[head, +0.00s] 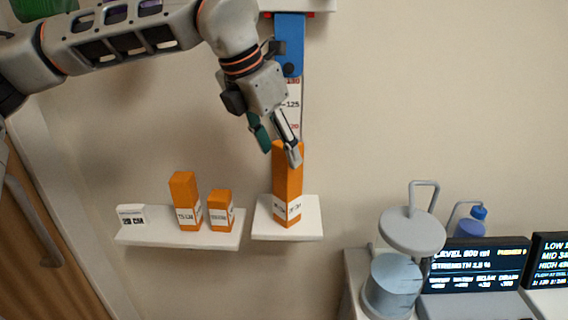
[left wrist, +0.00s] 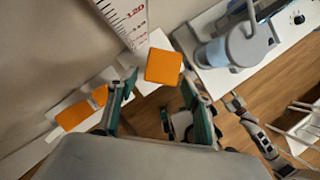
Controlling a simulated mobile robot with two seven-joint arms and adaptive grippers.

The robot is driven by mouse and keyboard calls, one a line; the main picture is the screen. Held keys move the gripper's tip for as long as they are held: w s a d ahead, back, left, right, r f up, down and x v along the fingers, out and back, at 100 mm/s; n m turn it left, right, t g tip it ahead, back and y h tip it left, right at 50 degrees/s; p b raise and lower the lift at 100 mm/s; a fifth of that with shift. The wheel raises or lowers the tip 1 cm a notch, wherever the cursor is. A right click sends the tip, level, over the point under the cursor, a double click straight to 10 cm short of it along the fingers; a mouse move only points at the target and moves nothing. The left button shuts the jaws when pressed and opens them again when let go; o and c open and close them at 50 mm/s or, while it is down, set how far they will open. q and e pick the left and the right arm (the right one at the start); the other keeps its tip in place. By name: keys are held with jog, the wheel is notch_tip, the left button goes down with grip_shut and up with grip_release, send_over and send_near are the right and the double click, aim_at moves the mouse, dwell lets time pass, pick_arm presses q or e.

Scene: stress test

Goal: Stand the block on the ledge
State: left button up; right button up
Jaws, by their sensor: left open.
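A tall orange block (head: 287,190) stands upright on the small white ledge (head: 272,230), below a vertical measuring scale (head: 291,105). My left gripper (head: 278,150) is at the top of this block, with its fingers apart. In the left wrist view the block's top (left wrist: 163,66) shows ahead of the open fingers (left wrist: 155,100) and apart from them. Two shorter orange blocks, a medium one (head: 184,195) and a small one (head: 220,208), stand on the longer white shelf (head: 185,238) to the left.
A small white sign (head: 131,214) stands at the shelf's left end. A jug-like vessel with bluish liquid (head: 392,285), a blue-capped bottle (head: 472,222) and dark display screens (head: 476,265) are at the lower right. A blue slider (head: 289,45) hangs above the scale.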

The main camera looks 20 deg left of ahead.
pick_arm(q)
jog(key=v, duration=0.6)
jog(key=shift+r, duration=0.2)
jog(key=shift+s, duration=0.15)
